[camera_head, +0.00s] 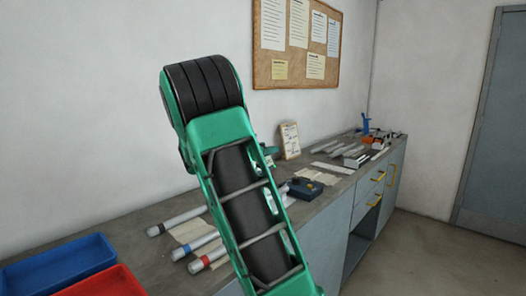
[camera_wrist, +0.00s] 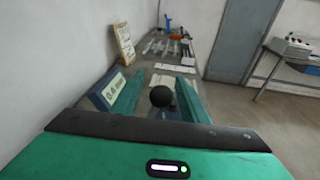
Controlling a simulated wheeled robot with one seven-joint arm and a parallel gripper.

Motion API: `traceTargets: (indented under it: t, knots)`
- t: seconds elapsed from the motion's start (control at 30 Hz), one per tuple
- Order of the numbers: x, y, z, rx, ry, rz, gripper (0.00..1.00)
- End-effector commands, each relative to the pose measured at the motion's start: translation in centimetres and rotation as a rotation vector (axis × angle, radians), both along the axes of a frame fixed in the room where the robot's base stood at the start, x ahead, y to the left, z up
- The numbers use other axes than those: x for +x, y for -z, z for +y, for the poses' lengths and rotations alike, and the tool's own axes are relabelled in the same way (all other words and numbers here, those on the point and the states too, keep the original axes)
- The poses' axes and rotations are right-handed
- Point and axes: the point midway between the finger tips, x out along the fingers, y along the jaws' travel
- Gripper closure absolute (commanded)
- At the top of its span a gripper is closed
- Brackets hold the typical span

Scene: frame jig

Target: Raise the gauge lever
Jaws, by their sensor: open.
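A round black knob (camera_wrist: 161,96), which looks like the end of the gauge lever, shows in the wrist view. It appears between the two teal fingers of my gripper (camera_wrist: 159,82), which is open. I cannot tell whether either finger touches the knob. A dark blue block with a pale label (camera_wrist: 107,90) shows to the left of the left finger and seems to be part of the gauge. In the head view, a dark blue box (camera_head: 305,188) sits on the bench just right of my arm. My arm hides part of the bench there.
On the grey bench (camera_head: 130,232) stand a blue tray (camera_head: 58,262) and a red tray (camera_head: 103,283) at the near left. Several capped tubes (camera_head: 178,221) lie beside my arm. A small sign (camera_head: 290,140) leans at the wall. Tools and metal parts lie at the far end.

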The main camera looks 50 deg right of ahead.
Motion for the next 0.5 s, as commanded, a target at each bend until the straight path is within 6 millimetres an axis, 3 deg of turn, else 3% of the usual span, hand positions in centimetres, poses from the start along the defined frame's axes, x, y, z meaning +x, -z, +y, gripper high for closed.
traceTargets:
  t: [0.5]
  knots:
    - [-0.7, -1.2, 8.5, 0.002, -0.005, 0.000, 0.60]
